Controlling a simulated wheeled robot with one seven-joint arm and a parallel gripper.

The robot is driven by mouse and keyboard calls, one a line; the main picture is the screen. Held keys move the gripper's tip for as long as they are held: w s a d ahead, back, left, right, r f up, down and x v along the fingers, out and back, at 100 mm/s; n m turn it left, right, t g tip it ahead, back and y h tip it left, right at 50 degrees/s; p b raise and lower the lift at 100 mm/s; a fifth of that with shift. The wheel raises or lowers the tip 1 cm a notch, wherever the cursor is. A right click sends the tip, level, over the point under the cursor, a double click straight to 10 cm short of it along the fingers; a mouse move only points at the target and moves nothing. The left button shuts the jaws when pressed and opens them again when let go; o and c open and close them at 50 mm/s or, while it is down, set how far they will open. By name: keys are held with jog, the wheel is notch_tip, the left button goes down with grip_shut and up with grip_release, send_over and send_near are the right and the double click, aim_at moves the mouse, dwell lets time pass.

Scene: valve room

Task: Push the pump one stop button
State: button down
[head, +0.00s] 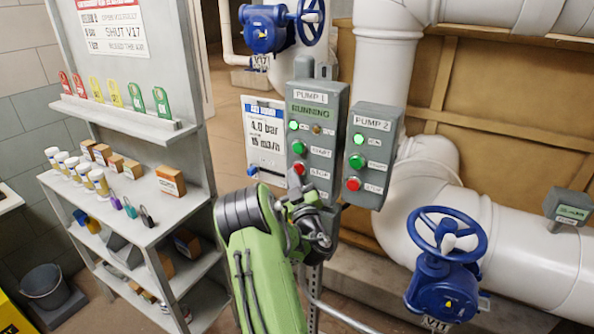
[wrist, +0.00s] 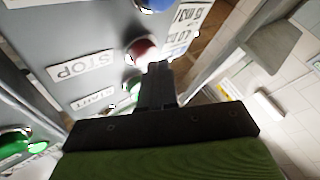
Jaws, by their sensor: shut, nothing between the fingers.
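The pump one box (head: 311,140) is grey, labelled PUMP 1, with a RUNNING display and a lit green lamp (head: 294,126). Below are a green start button (head: 302,151) and the red stop button (head: 299,168). In the wrist view the red button (wrist: 143,50) sits beside a STOP label (wrist: 80,67). My gripper (wrist: 158,68) is shut and empty, its tips right by the red button and overlapping its edge in the wrist view. Whether they touch cannot be told. In the head view my gripper (head: 298,187) is just below the button.
The pump two box (head: 371,155), with its own green and red buttons, is close on the right. A shelf unit (head: 125,205) stands further left. A blue valve wheel (head: 447,235) and white pipes fill the right.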

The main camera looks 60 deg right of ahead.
jog(key=shift+d+p, duration=0.4)
jog(key=shift+d, duration=0.05)
dwell(0.3)
jog(key=shift+a, duration=0.1)
jog(key=shift+a+b, duration=0.7)
jog(key=shift+a, duration=0.05)
jog(key=shift+s+a+b, duration=0.15)
jog(key=shift+a+b, duration=0.8)
jog(key=shift+a, duration=0.3)
jog(key=shift+s+a+b, duration=0.1)
jog(key=shift+a+b, duration=0.85)
jog(key=shift+a, duration=0.3)
